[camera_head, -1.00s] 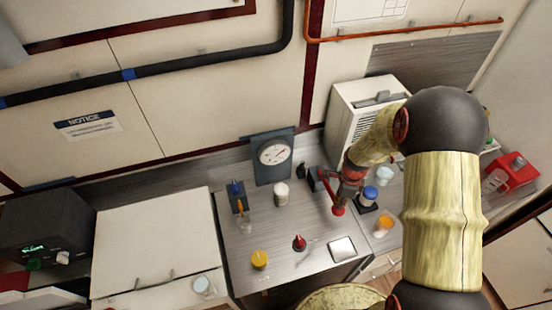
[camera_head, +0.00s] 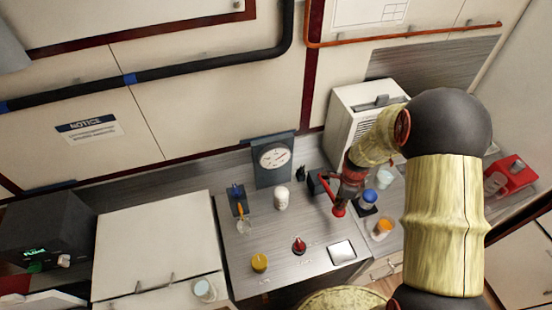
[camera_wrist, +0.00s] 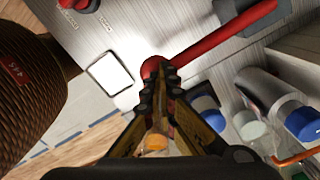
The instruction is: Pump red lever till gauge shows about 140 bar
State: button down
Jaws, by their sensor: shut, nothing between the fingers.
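The red lever (camera_head: 328,190) slopes from a dark block on the steel worktop to a round red knob at its lower end. In the wrist view the lever (camera_wrist: 215,38) runs from the upper right to its knob at the fingertips. My gripper (camera_head: 343,202) is at the knob end; in the wrist view its fingertips (camera_wrist: 160,80) are shut together, with nothing between them. They overlap the knob's edge; I cannot tell whether they touch it. The round white gauge (camera_head: 274,157) stands on a dark panel behind. Its red needle points up and right; its numbers are too small to read.
A blue-capped container (camera_head: 369,196) and an orange-topped cup (camera_head: 382,229) stand right of the lever. A white jar (camera_head: 281,198), red knob (camera_head: 299,246) and yellow knob (camera_head: 259,262) are to the left. A pale square plate (camera_head: 342,251) lies in front.

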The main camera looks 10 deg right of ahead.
jog(key=shift+r+p, duration=1.2)
jog(key=shift+r, duration=1)
notch_tip(320, 180, up, 5)
jog(key=p, duration=0.3)
